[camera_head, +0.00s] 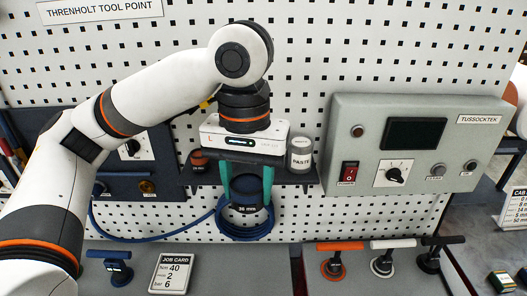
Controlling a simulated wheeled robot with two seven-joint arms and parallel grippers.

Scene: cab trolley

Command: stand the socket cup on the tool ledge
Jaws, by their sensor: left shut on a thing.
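My left gripper (247,190) comes down from above with its two teal fingers pointing downward. It is shut on the dark socket cup (247,201), which has a pale size label and looks upright between the fingers. The tool ledge (307,180) is a dark shelf on the pegboard, partly hidden behind my gripper. The cup shows in front of the ledge's middle, its lower part reaching below the ledge's front edge in the picture. I cannot tell whether they touch. My right gripper is not in view.
A grey paste tin (300,155) stands at the ledge's right end, and a small orange-and-black item (199,160) at its left. A blue hose coil (245,228) hangs below. A grey control box (415,145) is right. T-handled tools (383,258) stand on the bench.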

